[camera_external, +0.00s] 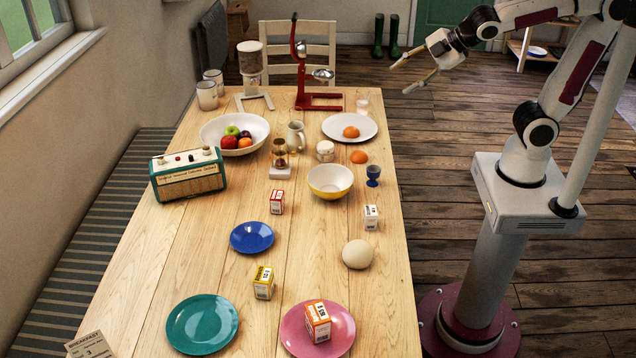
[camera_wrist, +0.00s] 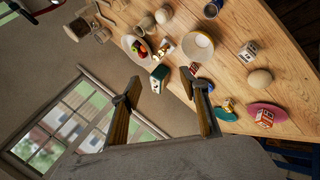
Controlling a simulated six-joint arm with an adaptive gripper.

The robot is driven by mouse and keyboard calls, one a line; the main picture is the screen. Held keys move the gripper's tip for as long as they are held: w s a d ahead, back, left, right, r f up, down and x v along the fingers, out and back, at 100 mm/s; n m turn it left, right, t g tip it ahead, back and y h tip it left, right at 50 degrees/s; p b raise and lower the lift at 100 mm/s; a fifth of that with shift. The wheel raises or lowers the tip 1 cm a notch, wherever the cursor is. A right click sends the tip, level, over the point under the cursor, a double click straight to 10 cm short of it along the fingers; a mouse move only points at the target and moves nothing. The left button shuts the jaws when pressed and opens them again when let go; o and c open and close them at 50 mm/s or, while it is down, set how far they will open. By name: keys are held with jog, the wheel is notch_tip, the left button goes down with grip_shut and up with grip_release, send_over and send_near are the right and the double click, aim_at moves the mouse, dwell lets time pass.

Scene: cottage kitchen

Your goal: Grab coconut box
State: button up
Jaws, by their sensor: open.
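Several small printed boxes stand on the table; I cannot read which one says coconut. A red-and-white box (camera_external: 277,202) is mid-table. A white box (camera_external: 371,217) stands near the right edge, also visible in the wrist view (camera_wrist: 248,50). A yellow box (camera_external: 264,283) stands between the plates. An orange-red box (camera_external: 317,321) sits on the pink plate (camera_external: 343,341), and it shows in the wrist view too (camera_wrist: 265,118). My gripper (camera_external: 399,79) is open and empty, raised beyond the table's right edge at the far end, apart from every box.
A blue plate (camera_external: 252,237), teal plate (camera_external: 202,324), yellow bowl (camera_external: 330,182), blue egg cup (camera_external: 373,176) and round pale ball-like item (camera_external: 357,254) surround the boxes. A radio (camera_external: 188,175) and fruit bowl (camera_external: 207,136) are left. A tall red press (camera_external: 318,103) stands at the back.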

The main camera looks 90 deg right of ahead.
jog(key=w+n+t+y, duration=0.2)
jog(key=w+n+t, duration=0.1)
jog(key=w+n, duration=1.15)
jog(key=w+a+f+n+y, duration=0.5)
jog(key=w+a+f+n, duration=0.2)
jog(key=w+f+n, duration=0.25)
jog(key=n+g+y, duration=0.8)
jog(key=n+g, duration=0.2)
jog(key=n, duration=0.8)
send_over(373, 206)
jog(key=w+d, duration=0.1)
jog(key=w, duration=0.6)
notch_tip(373, 206, down, 19)
jog(key=s+f+n+g, duration=0.1)
jog(key=s, duration=0.1)
jog(key=s+f+n+g, duration=0.1)
jog(key=s+f, duration=0.1)
jog(key=s+f+n+g+y, duration=0.1)
jog(key=s+f, duration=0.1)
jog(key=s, duration=0.1)
jog(key=shift+d+n, duration=0.1)
jog(key=shift+n, duration=0.3)
